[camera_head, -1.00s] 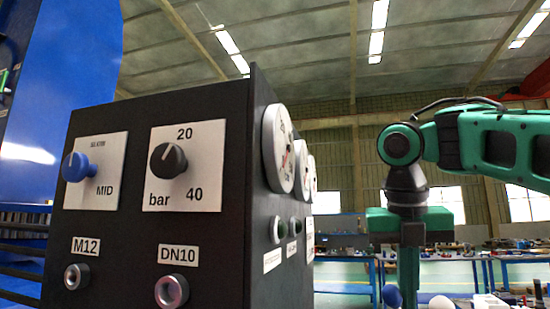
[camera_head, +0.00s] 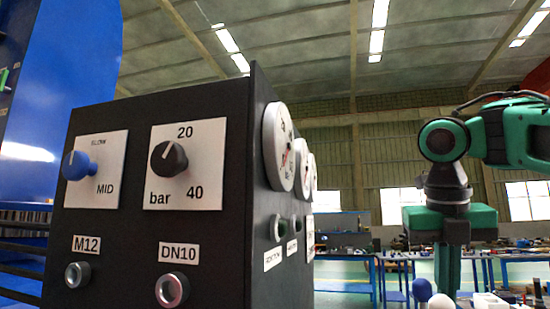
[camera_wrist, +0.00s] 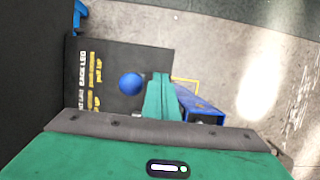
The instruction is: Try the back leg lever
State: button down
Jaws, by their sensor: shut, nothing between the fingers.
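A lever's blue ball knob (camera_wrist: 131,83) shows in the wrist view over a dark label plate (camera_wrist: 125,55) with "BACK LEG" and "PULL UP" lettering. In the head view the blue ball (camera_head: 422,289) is at the bottom, with a white ball (camera_head: 441,302) just right of it. My gripper (camera_wrist: 160,78) is shut and empty, its fingers just right of the blue ball in the wrist view. I cannot tell if they touch it. In the head view my gripper (camera_head: 447,285) points down and its tips are cut off by the frame. The lever's rod is hidden.
A black control box (camera_head: 150,240) with knobs, gauges and sockets fills the left of the head view. A blue bracket (camera_wrist: 200,105) lies right of my fingers in the wrist view. Blue workbenches (camera_head: 345,257) stand far behind. Bare floor (camera_wrist: 250,60) shows at right.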

notch_tip(320, 180, up, 10)
jog(key=shift+d+r, duration=0.15)
jog(key=shift+d, duration=0.25)
dwell(1.2)
jog(key=shift+s, duration=0.2)
